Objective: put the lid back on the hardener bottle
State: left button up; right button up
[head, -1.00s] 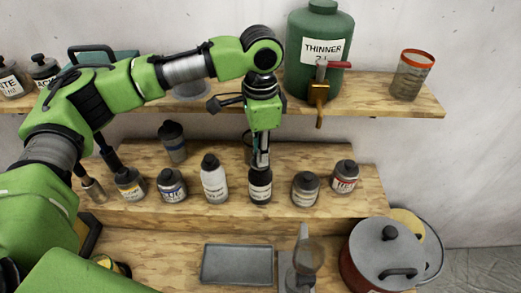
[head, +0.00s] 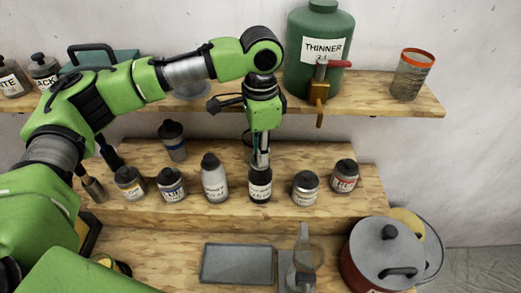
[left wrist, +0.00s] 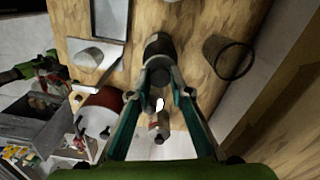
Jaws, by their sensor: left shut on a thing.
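A dark bottle with a white label (head: 260,191) stands upright on the wooden step, directly under my left gripper; I take it for the hardener bottle, though its label is too small to read surely. My left gripper (head: 261,162) points straight down at the bottle's top. In the left wrist view its two fingers (left wrist: 158,77) close on a dark round piece (left wrist: 158,46), which looks like the lid. The lid and bottle mouth line up, but the fingers hide whether the lid is fully seated.
A pale bottle (head: 214,181) stands close on the left and a grey jar (head: 305,188) on the right, with several other containers along the step. A green thinner drum (head: 319,55) is on the shelf above. A tray (head: 237,264) and a red pot (head: 383,258) are in front.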

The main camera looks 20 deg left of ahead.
dwell(0.3)
pick_arm(q)
jog(key=o, duration=1.3)
jog(key=shift+r, duration=3.6)
jog(key=shift+w+f, duration=0.1)
grip_shut()
jog(key=shift+f, duration=0.15)
